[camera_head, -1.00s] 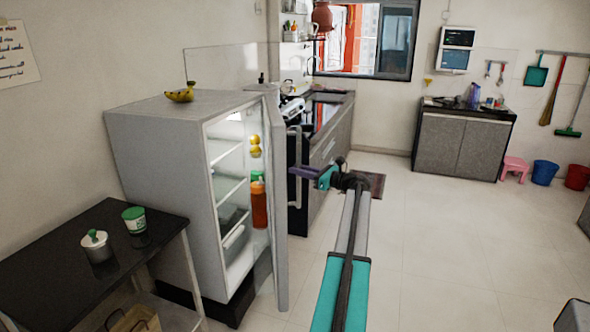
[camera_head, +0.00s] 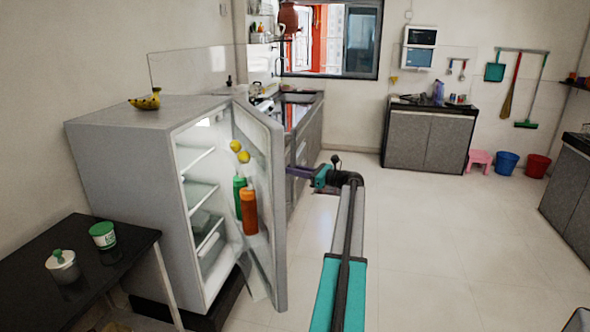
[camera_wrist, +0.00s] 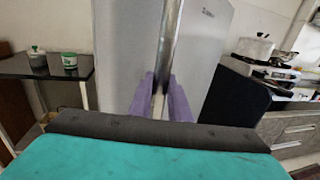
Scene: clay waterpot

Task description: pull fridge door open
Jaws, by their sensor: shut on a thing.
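The grey fridge (camera_head: 120,170) stands at the left with its door (camera_head: 266,190) partly open, swung out to the right. Its lit inside with shelves shows, and bottles and yellow fruit sit in the door's racks. My gripper (camera_head: 292,172) is at the outer side of the door, its tips partly hidden behind the door's edge. In the wrist view my purple gripper fingers (camera_wrist: 161,100) are shut around the vertical metal door handle (camera_wrist: 171,35). The door's grey outer face (camera_wrist: 203,50) also shows there.
A dark table (camera_head: 90,285) with a pot and a green-and-white tub stands left of the fridge. Bananas (camera_head: 146,100) lie on the fridge. A counter with a stove (camera_wrist: 262,75) is behind the door. The tiled floor (camera_head: 430,240) to the right is clear.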

